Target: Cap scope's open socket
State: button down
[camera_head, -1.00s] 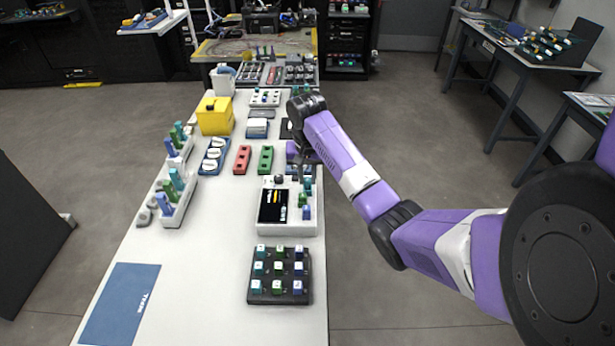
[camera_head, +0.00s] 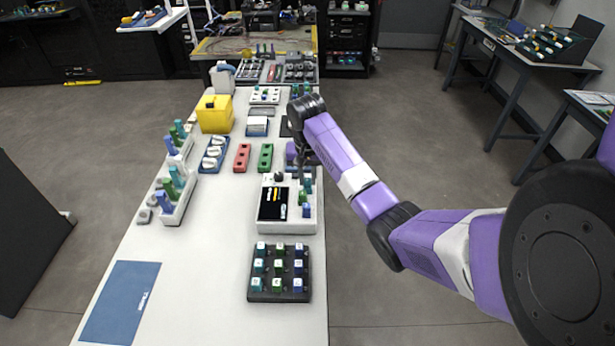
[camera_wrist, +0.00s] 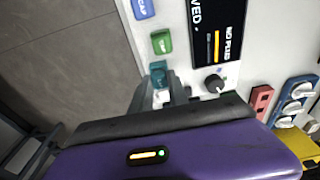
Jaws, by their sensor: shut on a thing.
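The scope (camera_head: 312,222) is a white box with a black screen (camera_head: 272,204) and a dark knob, in the middle right of the bench. The wrist view shows its screen (camera_wrist: 212,25) and knob (camera_wrist: 214,83). A blue cap (camera_head: 306,211) and a green cap (camera_head: 303,198) stand along its right side; the blue cap (camera_wrist: 143,8) and green cap (camera_wrist: 162,42) also show in the wrist view. My gripper (camera_head: 304,178) is at the scope's far right corner. Its fingers (camera_wrist: 165,92) are shut on a teal cap (camera_wrist: 158,72), in line with the others. The socket under it is hidden.
A black tray (camera_head: 280,298) of capped plugs lies nearer. White racks (camera_head: 176,212) with plugs stand at left. Red (camera_head: 242,157) and green (camera_head: 265,157) blocks and a yellow box (camera_head: 214,113) lie farther back. The near left bench is clear around a blue mat (camera_head: 120,302).

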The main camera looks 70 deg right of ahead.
jog(key=shift+f, duration=0.35)
dwell(0.4)
jog(key=c, duration=1.2)
grip_release()
jog(key=shift+r+p, duration=0.15)
jog(key=shift+p, duration=0.15)
notch_tip(320, 180, up, 6)
jog(key=p, duration=0.6)
jog(key=shift+p, duration=0.35)
